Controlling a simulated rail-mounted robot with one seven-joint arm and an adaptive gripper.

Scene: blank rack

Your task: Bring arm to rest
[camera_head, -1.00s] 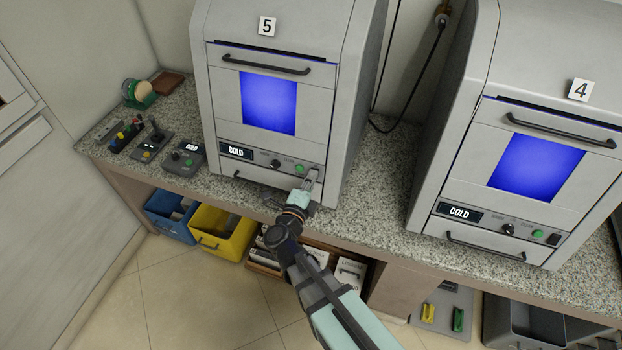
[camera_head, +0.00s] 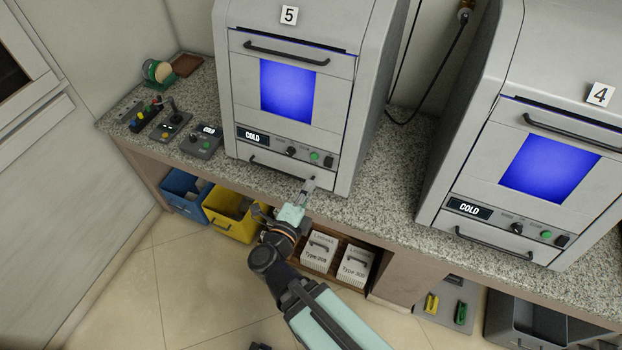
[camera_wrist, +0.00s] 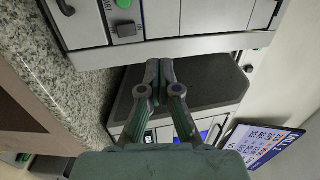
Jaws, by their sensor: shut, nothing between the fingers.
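My gripper (camera_head: 306,190) is in front of the lower right corner of the grey machine labelled 5 (camera_head: 335,125), near the counter's front edge. In the wrist view my gripper (camera_wrist: 160,68) has its fingers together with nothing between them. The machine's lower panel (camera_wrist: 200,22) with a green button and a black switch fills the top of that view. In the head view my gripper appears apart from the panel, though the exact gap is hard to tell.
A second machine labelled 4 (camera_head: 520,190) stands to the right. The speckled counter (camera_head: 390,185) runs below both. Blue (camera_head: 184,190) and yellow (camera_head: 235,222) bins and white boxes (camera_head: 354,266) sit on the shelf beneath. The floor in front is mostly clear.

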